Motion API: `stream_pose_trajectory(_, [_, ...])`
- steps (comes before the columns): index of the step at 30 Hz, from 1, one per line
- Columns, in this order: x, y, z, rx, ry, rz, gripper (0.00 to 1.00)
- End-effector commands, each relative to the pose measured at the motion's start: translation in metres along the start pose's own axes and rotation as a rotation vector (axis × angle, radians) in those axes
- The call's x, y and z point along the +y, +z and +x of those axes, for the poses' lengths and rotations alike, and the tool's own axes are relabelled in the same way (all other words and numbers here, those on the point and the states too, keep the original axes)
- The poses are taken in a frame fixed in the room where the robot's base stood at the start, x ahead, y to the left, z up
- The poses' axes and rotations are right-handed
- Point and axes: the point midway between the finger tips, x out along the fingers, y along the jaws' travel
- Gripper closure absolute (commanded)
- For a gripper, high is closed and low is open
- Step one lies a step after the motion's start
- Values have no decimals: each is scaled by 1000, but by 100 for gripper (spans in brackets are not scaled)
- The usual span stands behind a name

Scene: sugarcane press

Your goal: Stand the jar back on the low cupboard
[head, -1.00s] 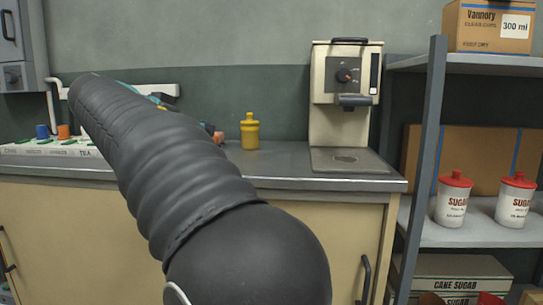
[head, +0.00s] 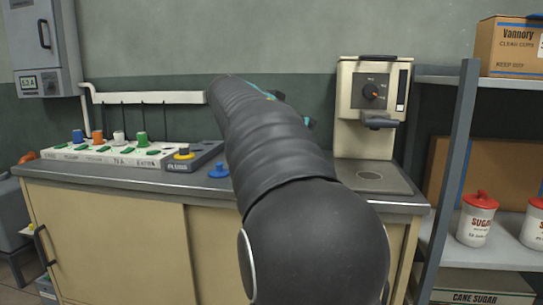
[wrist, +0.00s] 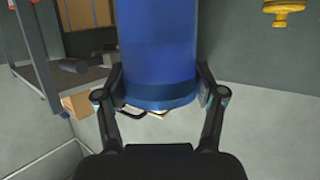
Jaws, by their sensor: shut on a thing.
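A large blue cylinder (wrist: 158,40), which I take to be the jar, fills the upper middle of the wrist view. My gripper (wrist: 161,82) is shut on it, with one finger on each side near a darker blue band at its end. The other end is cut off by the frame. The low cupboard (head: 120,230), cream with a grey metal top, stands in the head view. My arm hides the gripper and the jar there, along with part of the cupboard top.
Shelving (head: 465,150) with red-lidded sugar jars (head: 477,218) stands beyond.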

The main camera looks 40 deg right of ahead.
Motion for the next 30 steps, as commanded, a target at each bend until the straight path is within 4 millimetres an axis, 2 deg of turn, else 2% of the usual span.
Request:
stream_pose_trajectory(1, [-11, 5, 3, -1, -2, -3, 90])
stream_pose_trajectory(9, [-62, 30, 22, -1, -1, -4, 90])
stream_pose_trajectory(15, [-88, 44, 33, 0, 0, -1, 90])
stream_pose_trajectory(21, [-96, 51, 37, 1, 0, 0, 90])
stream_pose_trajectory(30, [-95, 84, 48, 1, 0, 0, 90])
